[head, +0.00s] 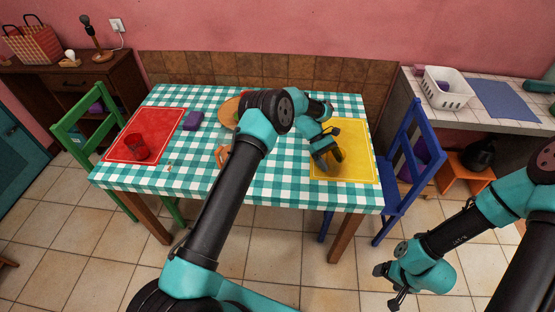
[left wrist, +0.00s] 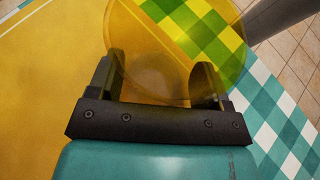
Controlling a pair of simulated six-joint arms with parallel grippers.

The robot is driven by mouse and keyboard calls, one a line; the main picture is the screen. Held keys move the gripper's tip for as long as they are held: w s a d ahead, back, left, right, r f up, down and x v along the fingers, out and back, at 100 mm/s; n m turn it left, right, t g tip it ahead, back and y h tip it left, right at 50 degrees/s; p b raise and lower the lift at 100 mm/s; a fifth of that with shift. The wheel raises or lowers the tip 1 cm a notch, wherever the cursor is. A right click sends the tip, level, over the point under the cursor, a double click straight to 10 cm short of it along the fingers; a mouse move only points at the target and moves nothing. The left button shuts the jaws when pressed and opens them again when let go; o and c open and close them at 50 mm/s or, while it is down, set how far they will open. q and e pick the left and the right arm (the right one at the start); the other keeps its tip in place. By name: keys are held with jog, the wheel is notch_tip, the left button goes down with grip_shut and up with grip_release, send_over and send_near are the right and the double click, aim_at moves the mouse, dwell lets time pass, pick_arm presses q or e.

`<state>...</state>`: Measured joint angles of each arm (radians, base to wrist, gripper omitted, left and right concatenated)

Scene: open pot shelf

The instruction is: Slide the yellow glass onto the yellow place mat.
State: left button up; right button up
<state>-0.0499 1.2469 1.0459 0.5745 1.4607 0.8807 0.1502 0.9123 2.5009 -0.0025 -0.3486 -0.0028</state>
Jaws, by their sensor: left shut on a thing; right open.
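The yellow place mat (head: 357,165) lies at the right end of the checked table. The yellow glass (head: 336,155) is mostly hidden behind my left gripper (head: 328,150) in the head view, and it appears to stand over the mat's left part. In the left wrist view, the see-through yellow glass (left wrist: 170,35) sits between the two fingers of my left gripper (left wrist: 160,85), which is shut on it. Yellow mat surface (left wrist: 40,100) fills the left of that view. Checked cloth shows through the glass and to its right. My right gripper (head: 391,286) is open and empty, low over the floor at right.
A red mat (head: 165,125) with a red glass (head: 136,146) lies at the table's left end. A purple block (head: 193,120) is beside it. An orange round item (head: 231,110) is partly behind my left arm. A blue chair (head: 410,165) stands at the right edge.

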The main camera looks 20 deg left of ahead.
pick_arm(q)
jog(key=o, duration=0.8)
